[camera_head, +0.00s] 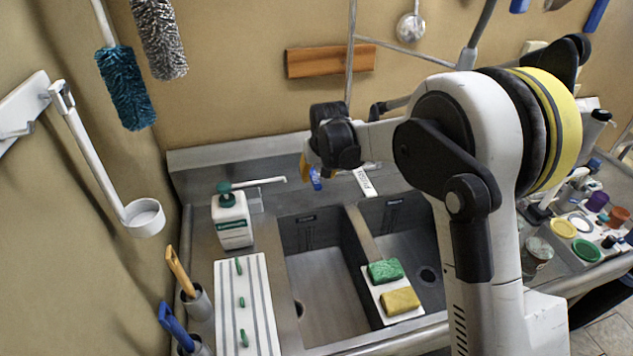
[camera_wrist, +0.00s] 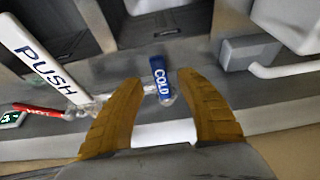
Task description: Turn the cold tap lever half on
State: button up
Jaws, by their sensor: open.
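The cold tap lever (camera_wrist: 160,76) is blue with COLD in white letters. In the wrist view it lies between the tips of my gripper (camera_wrist: 161,80), whose two yellow-brown fingers are apart, with a small gap at each side. I cannot tell whether either finger touches it. In the head view the blue lever (camera_head: 316,180) shows just below my gripper (camera_head: 307,170), which is partly hidden by the dark wrist. The red hot lever (camera_wrist: 38,109) and the white PUSH piece (camera_wrist: 45,62) are left of the gripper in the wrist view.
The double sink's left basin (camera_head: 325,285) lies below the tap, with a green sponge (camera_head: 385,271) and a yellow sponge (camera_head: 400,301) on the divider. A pump bottle (camera_head: 232,220) stands left. A grey block (camera_wrist: 250,50) and white bar are right in the wrist view.

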aim_at(316, 182)
jog(key=shift+x, duration=1.75)
grip_shut()
